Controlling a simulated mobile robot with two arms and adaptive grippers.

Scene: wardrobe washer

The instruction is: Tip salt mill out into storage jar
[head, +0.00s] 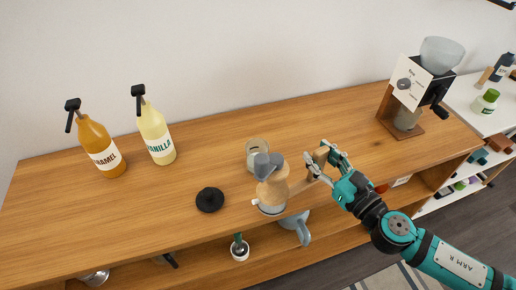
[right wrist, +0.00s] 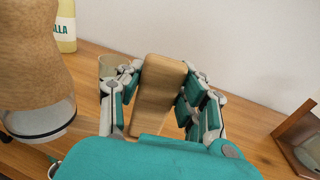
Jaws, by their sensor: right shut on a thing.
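The wooden vessel with a grey top, which I take to be the salt mill (head: 272,190), is near the counter's front edge. A clear band shows at its base in the right wrist view (right wrist: 38,118). My right gripper (head: 318,168) is shut on its wooden handle (right wrist: 158,95), to the right of the body. I cannot tell whether its base touches the counter. A small clear jar with a pale label, likely the storage jar (head: 257,147), stands just behind it, apart from my gripper. Its contents are not clear. My left gripper is out of view.
A black round lid-like piece (head: 210,199) lies left of the mill. Caramel (head: 101,150) and vanilla (head: 156,136) pump bottles stand at the back left. A grinder (head: 415,90) stands on the right. The wooden counter (head: 335,120) is clear behind my gripper.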

